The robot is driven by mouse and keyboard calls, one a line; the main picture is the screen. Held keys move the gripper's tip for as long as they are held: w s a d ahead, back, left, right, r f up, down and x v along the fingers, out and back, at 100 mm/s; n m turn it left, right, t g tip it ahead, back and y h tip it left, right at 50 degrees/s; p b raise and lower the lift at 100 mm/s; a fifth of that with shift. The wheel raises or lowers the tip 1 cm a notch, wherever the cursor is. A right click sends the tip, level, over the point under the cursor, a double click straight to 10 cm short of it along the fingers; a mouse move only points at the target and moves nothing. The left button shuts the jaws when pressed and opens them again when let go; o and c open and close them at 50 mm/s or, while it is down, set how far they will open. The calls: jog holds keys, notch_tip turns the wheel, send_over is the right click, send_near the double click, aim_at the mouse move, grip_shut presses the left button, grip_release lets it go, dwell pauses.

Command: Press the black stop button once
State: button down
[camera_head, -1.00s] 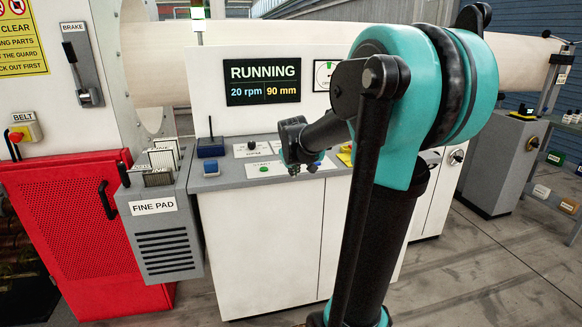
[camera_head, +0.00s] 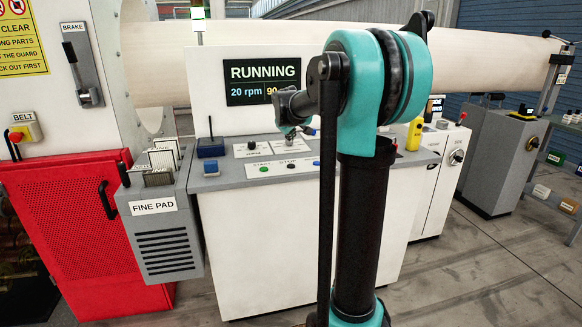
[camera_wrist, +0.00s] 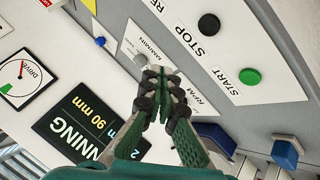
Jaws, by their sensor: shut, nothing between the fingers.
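The black stop button (camera_head: 290,165) sits on the grey sloped console (camera_head: 226,180), between a green start button (camera_head: 264,168) and a blue button (camera_head: 316,163). In the wrist view the black button (camera_wrist: 209,24) is in plain sight above the word STOP, with the green button (camera_wrist: 250,77) to its lower right. My gripper (camera_head: 291,135) is shut and empty, over the knob panel behind the button row. In the wrist view its closed fingertips (camera_wrist: 163,82) cover part of the knob panel, apart from the black button. The display (camera_head: 262,82) reads RUNNING, 20 rpm.
A blue block-shaped control (camera_head: 211,167) and a dark blue box with an antenna (camera_head: 210,147) stand at the console's left. A yellow object (camera_head: 415,134) stands at its right. The large pale roll (camera_head: 460,58) lies behind. A red mesh guard (camera_head: 80,225) is at left.

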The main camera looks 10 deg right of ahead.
aim_at(291, 166)
jog(key=shift+f, duration=4.3)
jog(key=shift+f, duration=0.2)
jog(key=shift+f, duration=0.2)
jog(key=shift+f, duration=0.4)
jog(key=shift+r, duration=0.8)
jog(key=shift+r, duration=2.55)
